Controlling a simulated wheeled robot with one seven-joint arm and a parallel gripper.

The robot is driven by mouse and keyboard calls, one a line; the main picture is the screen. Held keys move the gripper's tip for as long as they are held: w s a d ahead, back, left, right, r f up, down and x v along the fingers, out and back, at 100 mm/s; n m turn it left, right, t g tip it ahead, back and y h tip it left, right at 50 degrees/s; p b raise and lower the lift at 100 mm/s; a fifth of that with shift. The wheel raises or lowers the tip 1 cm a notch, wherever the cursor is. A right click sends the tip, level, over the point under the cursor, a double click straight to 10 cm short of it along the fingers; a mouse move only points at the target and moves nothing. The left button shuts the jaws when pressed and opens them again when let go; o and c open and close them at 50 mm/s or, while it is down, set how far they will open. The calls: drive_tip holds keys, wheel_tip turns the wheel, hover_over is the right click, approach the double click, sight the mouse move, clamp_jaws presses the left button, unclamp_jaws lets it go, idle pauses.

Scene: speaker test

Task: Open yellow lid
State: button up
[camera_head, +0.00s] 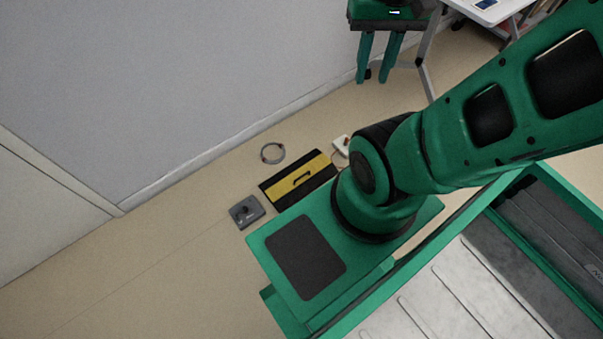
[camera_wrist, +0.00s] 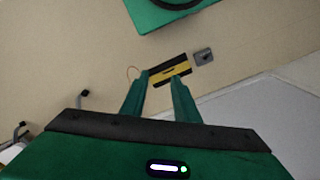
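The yellow lid (camera_head: 318,167) is a strip with a black handle (camera_head: 301,178) on a dark box (camera_head: 270,189) lying on the floor. In the wrist view the lid (camera_wrist: 182,71) shows small and distant, beyond my fingertips. My gripper (camera_head: 373,78) is at the top of the head view, well above the floor and apart from the lid. In the wrist view my gripper (camera_wrist: 160,80) has its two green fingers spread with nothing between them. The lid looks closed, lying flat on the box.
A grey box (camera_head: 247,211) sits left of the dark box. A ring-shaped cable (camera_head: 273,153) lies behind it, and a small white item (camera_head: 342,146) to its right. A wall (camera_head: 180,80) runs behind. A white table (camera_head: 490,8) stands at the upper right. Floor at left is clear.

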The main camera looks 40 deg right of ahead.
drive_tip(key=shift+s+d, duration=0.1)
drive_tip(key=w+d+f+m+h, duration=0.1)
drive_tip(key=w+d+f, duration=0.35)
drive_tip(key=w, duration=0.55)
drive_tip(key=w+d+f+m+h, duration=0.15)
drive_tip(key=w+d+f, duration=0.35)
drive_tip(key=w, duration=0.5)
drive_tip(key=w+d+f+m, duration=0.2)
drive_tip(key=w+f, duration=0.6)
drive_tip(key=f, duration=0.3)
drive_tip(key=m+t+y, duration=0.2)
drive_tip(key=m, duration=0.5)
approach(303, 176)
drive_tip(key=f, duration=0.2)
drive_tip(key=w+f, duration=0.1)
drive_tip(key=f, duration=0.4)
drive_tip(key=shift+w+d+f, duration=0.2)
